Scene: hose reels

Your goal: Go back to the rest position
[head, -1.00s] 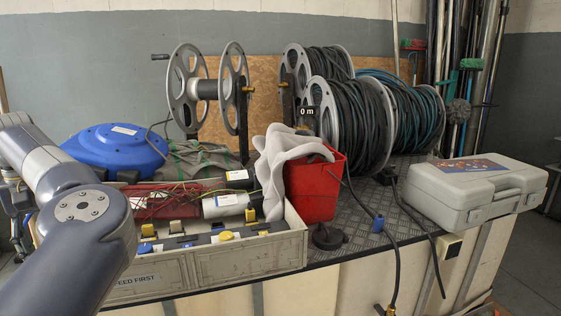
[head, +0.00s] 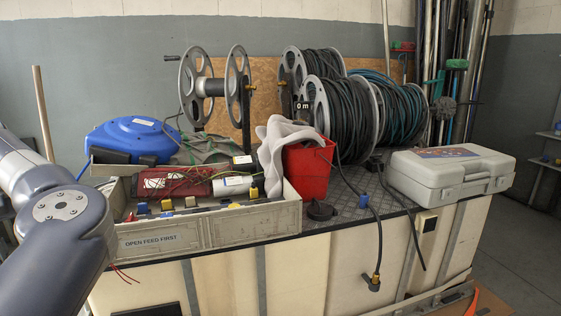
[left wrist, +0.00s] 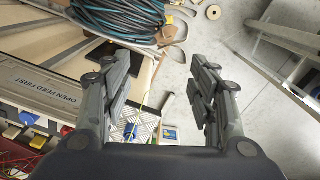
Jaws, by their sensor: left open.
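My left gripper (left wrist: 160,100) shows in the left wrist view with its two fingers spread apart and nothing between them. It hangs in the air beside the bench, with the floor and some small items far below. In the head view only my left arm shows, at the left edge in front of the bench; its gripper is out of that frame. My right arm and gripper show in neither view.
The bench (head: 310,235) carries a grey crate (head: 190,232), a red bucket (head: 307,170) with a cloth (head: 283,140), a blue reel (head: 130,138), an empty reel (head: 190,88), wound hose reels (head: 345,120) and a grey case (head: 450,172). A hose (head: 375,245) hangs over the front edge.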

